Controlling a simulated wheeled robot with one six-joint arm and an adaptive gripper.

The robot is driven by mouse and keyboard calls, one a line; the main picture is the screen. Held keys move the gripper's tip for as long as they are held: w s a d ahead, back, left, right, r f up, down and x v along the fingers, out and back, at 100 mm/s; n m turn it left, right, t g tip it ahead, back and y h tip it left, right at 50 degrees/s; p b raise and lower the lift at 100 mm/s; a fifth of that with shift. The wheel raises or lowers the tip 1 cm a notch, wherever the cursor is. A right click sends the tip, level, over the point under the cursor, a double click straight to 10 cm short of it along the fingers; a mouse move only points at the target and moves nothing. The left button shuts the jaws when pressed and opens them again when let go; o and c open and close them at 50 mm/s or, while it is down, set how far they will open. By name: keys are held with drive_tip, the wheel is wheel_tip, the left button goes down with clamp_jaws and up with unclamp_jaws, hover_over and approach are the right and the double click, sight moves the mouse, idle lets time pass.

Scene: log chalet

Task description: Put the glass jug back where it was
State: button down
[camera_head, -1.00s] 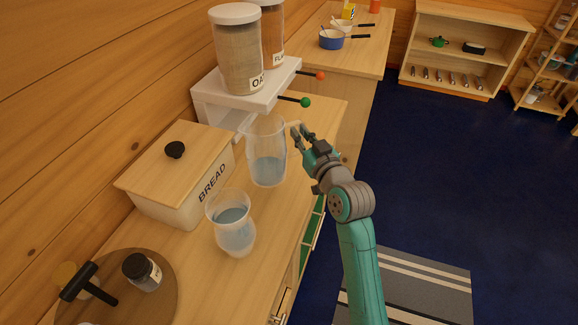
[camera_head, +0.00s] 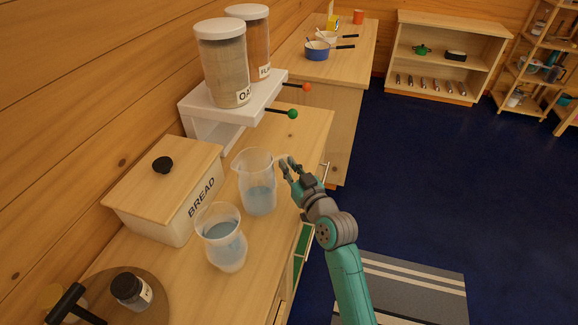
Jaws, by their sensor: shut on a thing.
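The glass jug (camera_head: 257,190) is clear, upright and partly filled with water. It is over the counter (camera_head: 262,262), to the right of the bread box. I cannot tell whether its base touches the wood. My gripper (camera_head: 290,168) is at the jug's right side, shut on its handle, which the fingers largely hide. A second clear glass vessel (camera_head: 224,245) with water stands nearer, to the lower left of the jug, with a small gap between them.
A cream bread box (camera_head: 180,210) with a wooden lid stands left of the jug. Behind is a white stand (camera_head: 213,118) with two dispensers and knobbed levers. A round board (camera_head: 150,305) with a dark-lidded jar is at the near left. The counter's right edge is close to the jug.

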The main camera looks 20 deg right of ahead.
drive_tip(key=c, duration=1.2)
unclamp_jaws()
drive_tip(key=shift+f, duration=0.1)
drive_tip(key=shift+o, duration=0.2)
drive_tip(key=shift+s, duration=0.1)
drive_tip(key=s+d, duration=0.1)
drive_tip(key=s, duration=1)
drive_tip(key=shift+s+d, duration=0.4)
